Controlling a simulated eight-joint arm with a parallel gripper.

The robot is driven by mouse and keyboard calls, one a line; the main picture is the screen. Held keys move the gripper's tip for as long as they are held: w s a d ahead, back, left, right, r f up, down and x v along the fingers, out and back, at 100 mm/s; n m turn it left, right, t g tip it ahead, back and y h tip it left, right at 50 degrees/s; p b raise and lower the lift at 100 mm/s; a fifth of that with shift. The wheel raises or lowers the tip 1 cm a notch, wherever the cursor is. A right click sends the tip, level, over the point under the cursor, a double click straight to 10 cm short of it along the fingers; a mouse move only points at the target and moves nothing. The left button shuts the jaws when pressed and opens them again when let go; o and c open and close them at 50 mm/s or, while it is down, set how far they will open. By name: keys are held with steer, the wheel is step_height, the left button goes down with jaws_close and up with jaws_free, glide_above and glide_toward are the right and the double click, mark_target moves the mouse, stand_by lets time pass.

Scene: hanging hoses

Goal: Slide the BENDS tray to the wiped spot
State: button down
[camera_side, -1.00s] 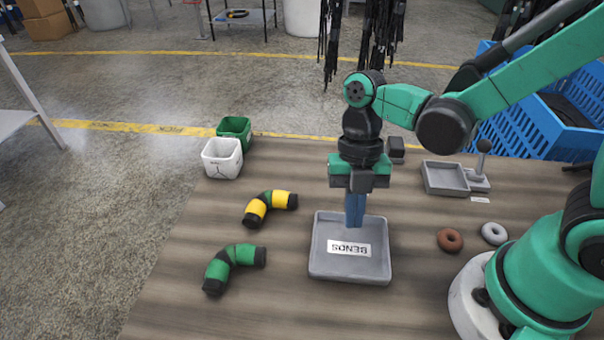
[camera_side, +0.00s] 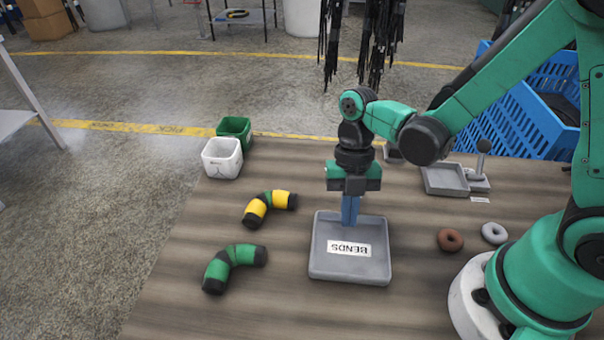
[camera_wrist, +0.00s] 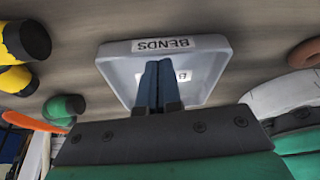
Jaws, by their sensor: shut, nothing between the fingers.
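The BENDS tray (camera_side: 378,268) is a shallow square grey tray lying flat on the wooden table, empty, with a white BENDS label inside. My gripper (camera_side: 350,222) points straight down with its blue fingers shut and empty, over the far part of the tray. Whether the fingertips touch the tray, I cannot tell. In the wrist view the tray (camera_wrist: 122,74) shows beyond my closed fingers (camera_wrist: 158,70), which cover part of its inside. A wiped spot cannot be made out on the table.
A green-yellow bend (camera_side: 270,207) and a green bend (camera_side: 234,266) lie left of the tray. White (camera_side: 222,158) and green (camera_side: 235,129) bins stand at the far left. Brown (camera_side: 450,239) and grey (camera_side: 494,233) rings lie right. A smaller grey tray (camera_side: 445,179) sits back right.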

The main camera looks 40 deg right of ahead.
steer(key=w+d, duration=0.3)
steer(key=w, duration=0.1)
steer(key=w+d, duration=0.3)
steer(key=w, duration=0.1)
steer(key=w+d, duration=0.4)
steer(key=w, duration=0.1)
steer(key=shift+d, duration=0.1)
steer(key=s+a, duration=0.2)
steer(key=s, duration=0.1)
steer(key=shift+s+a, duration=0.2)
steer(key=shift+a, duration=0.15)
steer(key=v, duration=1)
steer(key=s+a+r+m+t+h, duration=0.1)
steer(key=s+m+t, duration=0.4)
steer(key=m, duration=0.9)
steer(key=s+a+r+m+t+h, duration=0.1)
steer(key=s+m+t, duration=0.4)
steer(key=m, duration=0.9)
steer(key=shift+a+r, duration=0.5)
steer(key=shift+a, duration=0.05)
